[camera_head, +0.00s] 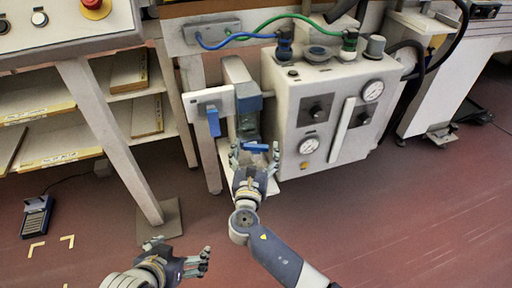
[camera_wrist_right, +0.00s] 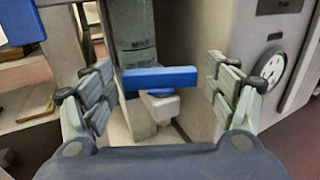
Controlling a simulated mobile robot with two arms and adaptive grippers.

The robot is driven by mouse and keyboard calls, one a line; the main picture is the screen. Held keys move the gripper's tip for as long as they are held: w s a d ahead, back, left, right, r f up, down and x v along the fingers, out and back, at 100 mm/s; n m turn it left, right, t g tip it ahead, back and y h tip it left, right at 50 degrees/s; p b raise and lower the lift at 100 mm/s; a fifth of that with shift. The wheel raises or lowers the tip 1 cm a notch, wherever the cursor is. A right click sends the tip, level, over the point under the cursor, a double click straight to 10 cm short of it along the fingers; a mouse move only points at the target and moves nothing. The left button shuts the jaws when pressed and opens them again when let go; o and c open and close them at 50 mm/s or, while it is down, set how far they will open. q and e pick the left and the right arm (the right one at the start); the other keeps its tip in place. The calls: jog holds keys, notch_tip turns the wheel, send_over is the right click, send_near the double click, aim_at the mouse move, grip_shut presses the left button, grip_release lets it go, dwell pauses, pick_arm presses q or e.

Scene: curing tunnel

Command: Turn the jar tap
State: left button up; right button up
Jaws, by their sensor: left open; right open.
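The jar tap has a blue lever (camera_head: 256,147) lying crosswise at the bottom of the grey jar (camera_head: 248,122). In the right wrist view the blue lever (camera_wrist_right: 160,78) sits above a pale spout (camera_wrist_right: 155,108), with the jar (camera_wrist_right: 133,35) behind it. My right gripper (camera_head: 254,150) is open, its fingers on either side of the lever; in the wrist view a gap shows on both sides. My left gripper (camera_head: 204,263) is open and empty, low over the floor, well away from the tap.
A second blue handle (camera_head: 213,122) hangs from a white plate (camera_head: 208,101) just left of the jar. A machine box (camera_head: 325,85) with gauges stands close on the right. A table leg (camera_head: 108,135) and a foot pedal (camera_head: 37,216) are at left.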

jog(key=s+a, duration=0.1)
jog(key=s, duration=0.9)
jog(key=shift+s, duration=0.4)
